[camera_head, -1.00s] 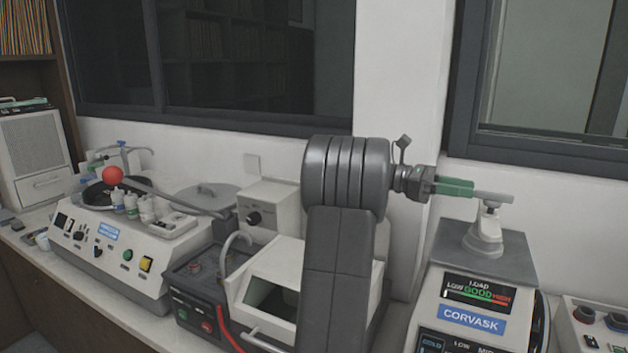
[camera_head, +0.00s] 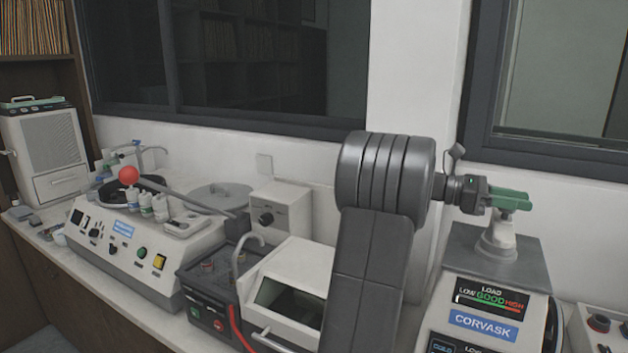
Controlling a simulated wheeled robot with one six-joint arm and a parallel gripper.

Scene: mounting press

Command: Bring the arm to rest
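My gripper (camera_head: 520,199) is at the right, its green fingers pointing right at the top of the mounting press (camera_head: 495,245). Two fingers show, one slightly behind and above the other. They overlap in the picture with the top of the press's pale post (camera_head: 498,236), and the grey bar on that post is hidden behind them. I cannot tell whether the fingers touch the bar, are around it or are in front of it, nor how far apart they are. My arm stands raised in the middle and hides part of the bench.
The press front carries a lit LOAD display (camera_head: 490,297) and a CORVASK label. A white hooded machine (camera_head: 290,290) stands left of my arm. A polishing machine (camera_head: 150,265) with bottles and a red ball (camera_head: 129,174) is further left. A control box (camera_head: 600,325) is at the right edge.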

